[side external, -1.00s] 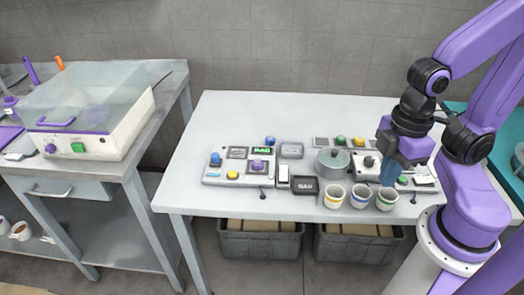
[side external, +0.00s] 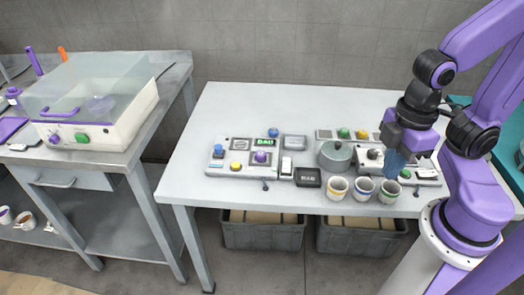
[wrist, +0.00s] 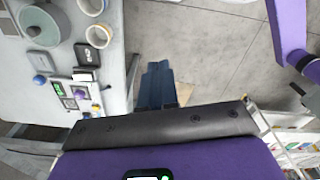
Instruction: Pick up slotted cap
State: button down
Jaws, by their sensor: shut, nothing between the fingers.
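I cannot tell for sure which item is the slotted cap; no slot is clear at this size. My gripper (side external: 389,176) is shut and empty, its blue fingers pointing down near the table's right front, by the rightmost cup. In the wrist view the blue fingers (wrist: 157,68) are together, with grey floor behind them and nothing between them. A round grey pot with a knobbed lid (side external: 335,154) stands left of my gripper; it also shows at the top left of the wrist view (wrist: 44,24).
Three striped cups (side external: 363,188) line the front edge. A button panel (side external: 240,160) stands at left, and another panel (side external: 370,155) is partly hidden behind my gripper. A dark box (side external: 308,177) lies between. The table's back left (side external: 230,110) is clear.

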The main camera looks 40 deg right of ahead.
dwell(0.4)
jog(key=c, duration=0.6)
grip_release()
jog(key=shift+w+a, duration=0.1)
